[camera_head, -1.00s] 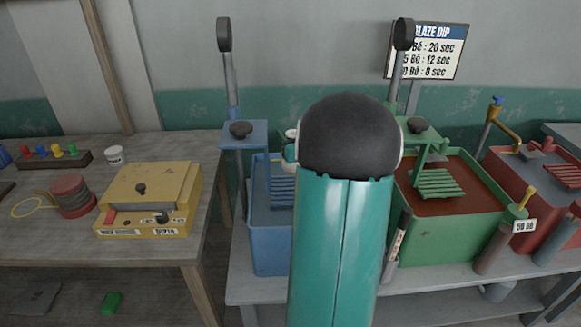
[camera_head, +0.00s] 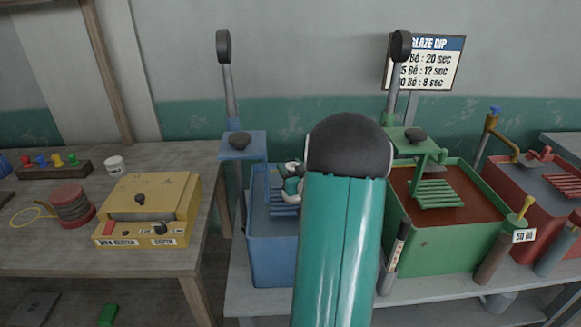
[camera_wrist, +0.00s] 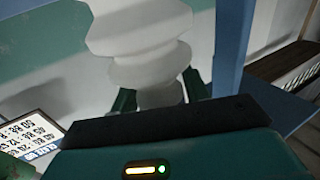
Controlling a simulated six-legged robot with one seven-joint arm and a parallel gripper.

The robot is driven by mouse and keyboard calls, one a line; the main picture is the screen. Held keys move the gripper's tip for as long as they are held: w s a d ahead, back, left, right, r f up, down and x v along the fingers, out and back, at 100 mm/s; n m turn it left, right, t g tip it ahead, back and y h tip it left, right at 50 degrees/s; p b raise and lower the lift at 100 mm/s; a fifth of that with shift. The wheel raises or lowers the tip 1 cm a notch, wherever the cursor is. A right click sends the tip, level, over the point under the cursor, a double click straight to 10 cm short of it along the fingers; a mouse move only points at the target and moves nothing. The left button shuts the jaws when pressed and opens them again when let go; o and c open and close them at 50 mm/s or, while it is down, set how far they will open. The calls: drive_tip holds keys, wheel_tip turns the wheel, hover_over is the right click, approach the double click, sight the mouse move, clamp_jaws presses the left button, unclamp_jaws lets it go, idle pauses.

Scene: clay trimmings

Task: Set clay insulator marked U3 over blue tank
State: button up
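The white ribbed clay insulator (camera_wrist: 150,50) fills the upper middle of the wrist view. My gripper (camera_wrist: 160,98) has its dark green fingers on both sides of the insulator's narrow neck and appears shut on it. No U3 mark is readable. In the head view the blue tank (camera_head: 270,255) stands on the bench, partly hidden by my teal arm. My gripper shows in part just left of my arm (camera_head: 291,187), over the tank's opening, with a small white part beside it. How far it is above the blue rack is hard to tell.
A blue post with a plate (camera_head: 242,146) rises at the tank's left rear. The green tank (camera_head: 450,243) with its rack is at right, and a red tank (camera_head: 530,210) beyond. A yellow box (camera_head: 150,208) sits on the left table.

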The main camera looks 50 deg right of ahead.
drive_tip(key=shift+o, duration=1.3)
